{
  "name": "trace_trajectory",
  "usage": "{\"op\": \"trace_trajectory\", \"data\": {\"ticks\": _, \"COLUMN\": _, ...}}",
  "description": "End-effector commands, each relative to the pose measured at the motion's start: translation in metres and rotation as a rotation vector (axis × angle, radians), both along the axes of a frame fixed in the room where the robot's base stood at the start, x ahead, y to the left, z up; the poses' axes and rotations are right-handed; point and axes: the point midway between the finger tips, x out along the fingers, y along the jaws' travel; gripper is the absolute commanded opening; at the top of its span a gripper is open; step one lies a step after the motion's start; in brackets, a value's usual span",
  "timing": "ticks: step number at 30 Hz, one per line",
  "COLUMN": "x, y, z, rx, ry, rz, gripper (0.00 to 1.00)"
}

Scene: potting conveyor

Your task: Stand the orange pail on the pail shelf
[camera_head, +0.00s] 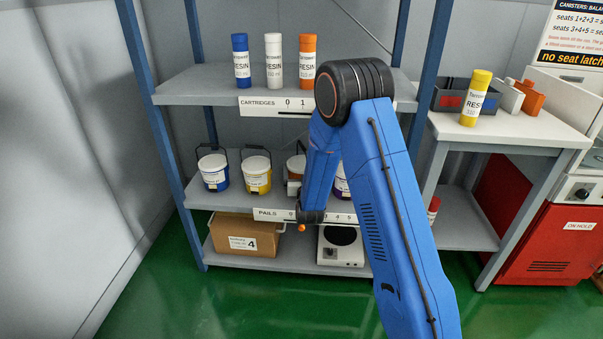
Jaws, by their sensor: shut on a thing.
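The orange pail (296,166) shows as a brownish-orange body with a dark raised handle, just left of my blue forearm, which hides its right side. It is upright at the pail shelf (233,199), in line with the other pails. My gripper (294,187) is in front of the pail's lower part and shut on it; the fingers are small and partly hidden. I cannot tell whether the pail's base touches the shelf. The shelf carries a PAILS label strip (268,215), partly covered by my wrist.
A blue pail (214,176) and yellow pail (257,180) stand to the left. A purple pail (341,184) is mostly hidden behind my arm. Resin cartridges (273,63) stand on the shelf above. A cardboard box (243,238) and a white scale-like device (341,250) are below.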

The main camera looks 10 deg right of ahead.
Motion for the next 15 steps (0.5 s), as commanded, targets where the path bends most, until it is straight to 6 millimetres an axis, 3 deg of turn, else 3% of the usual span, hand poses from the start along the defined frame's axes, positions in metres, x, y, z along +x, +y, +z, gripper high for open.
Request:
{"op": "trace_trajectory", "data": {"ticks": 4, "x": 0.0004, "y": 0.0001, "z": -0.0107, "rx": 0.0, "ry": -0.002, "rz": 0.0, "gripper": 0.36}}
{"op": "trace_trajectory", "data": {"ticks": 15, "x": 0.0004, "y": 0.0001, "z": -0.0127, "rx": 0.0, "ry": -0.003, "rz": 0.001, "gripper": 0.36}}
